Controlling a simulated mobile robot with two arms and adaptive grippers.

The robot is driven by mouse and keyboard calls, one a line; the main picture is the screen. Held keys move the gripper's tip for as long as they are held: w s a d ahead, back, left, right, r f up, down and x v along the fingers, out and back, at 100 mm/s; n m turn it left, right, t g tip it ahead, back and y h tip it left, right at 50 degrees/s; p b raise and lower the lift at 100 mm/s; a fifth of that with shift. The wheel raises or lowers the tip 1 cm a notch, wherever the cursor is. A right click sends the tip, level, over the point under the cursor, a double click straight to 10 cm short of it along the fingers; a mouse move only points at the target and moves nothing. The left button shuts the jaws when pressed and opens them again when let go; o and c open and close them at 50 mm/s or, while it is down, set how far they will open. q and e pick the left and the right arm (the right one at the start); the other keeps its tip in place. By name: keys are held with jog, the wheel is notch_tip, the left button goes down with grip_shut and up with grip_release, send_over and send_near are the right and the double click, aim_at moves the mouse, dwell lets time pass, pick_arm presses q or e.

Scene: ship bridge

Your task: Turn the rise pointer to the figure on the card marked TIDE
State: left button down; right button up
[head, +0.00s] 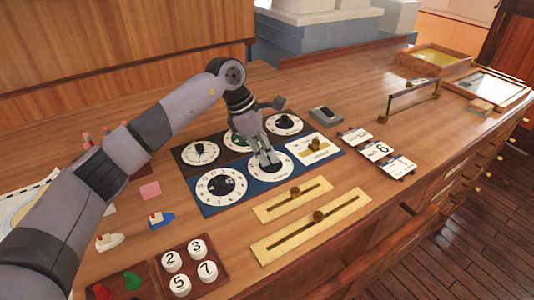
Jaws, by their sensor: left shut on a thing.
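A dark panel (175,157) bears several round dials, and a blue panel (199,206) in front of it bears a large white dial (221,199), a second white dial (283,173) and a brass slider plate (319,155). My left gripper (268,159) reaches down over the second dial and is shut on its pointer knob, which the fingers hide. Dial lettering is too small to read, so I cannot tell which is marked rise. Three cards stand to the right: a far card (355,135), a middle card (377,149) showing 6, and a near card (398,166). Their headings are unreadable.
Two brass slider plates (266,214) (272,251) lie in front of the panels. A tray (161,273) of numbered white discs, small model boats (161,219) and a pink block (150,190) lie at left. A grey device (325,114) sits behind the cards.

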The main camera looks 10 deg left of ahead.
pick_arm(q)
jog(key=m, duration=0.1)
jog(key=m+g, duration=0.1)
jog(key=m, duration=0.1)
jog(key=m+g+b, duration=0.1)
jog(key=m, duration=0.1)
jog(key=shift+w, duration=0.25)
jog(key=shift+m, duration=0.3)
jog(key=c, duration=1.4)
grip_release()
jog(key=shift+c, duration=0.2)
jog(key=v, duration=1.2)
jog(key=shift+a, duration=0.1)
